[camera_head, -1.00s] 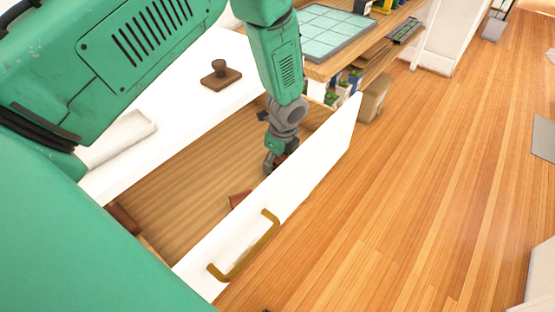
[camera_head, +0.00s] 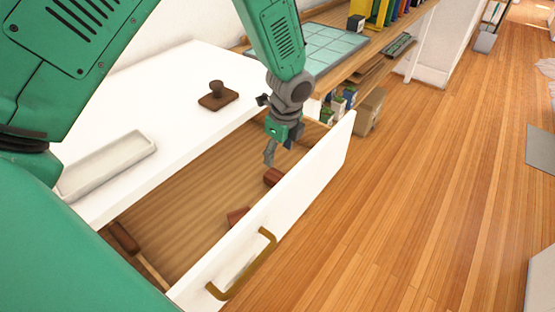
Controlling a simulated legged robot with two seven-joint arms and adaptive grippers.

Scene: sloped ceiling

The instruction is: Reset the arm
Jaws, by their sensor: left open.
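My left arm comes in from the left and reaches down over an open drawer (camera_head: 185,205). My left gripper (camera_head: 277,155) is open and empty, above the drawer's far end near its white front panel. A reddish-brown block (camera_head: 273,177) lies in the drawer just below the gripper, apart from it. A second reddish-brown piece (camera_head: 237,216) lies nearer, against the front panel. A dark brown piece (camera_head: 124,237) lies at the drawer's near left end. My right gripper does not show.
The white top (camera_head: 175,85) behind the drawer holds a brown stamp-like object (camera_head: 218,96) and a pale tray (camera_head: 108,165). A brass handle (camera_head: 243,265) sticks out from the front. A shelf (camera_head: 385,45) and cardboard box (camera_head: 369,110) stand beyond.

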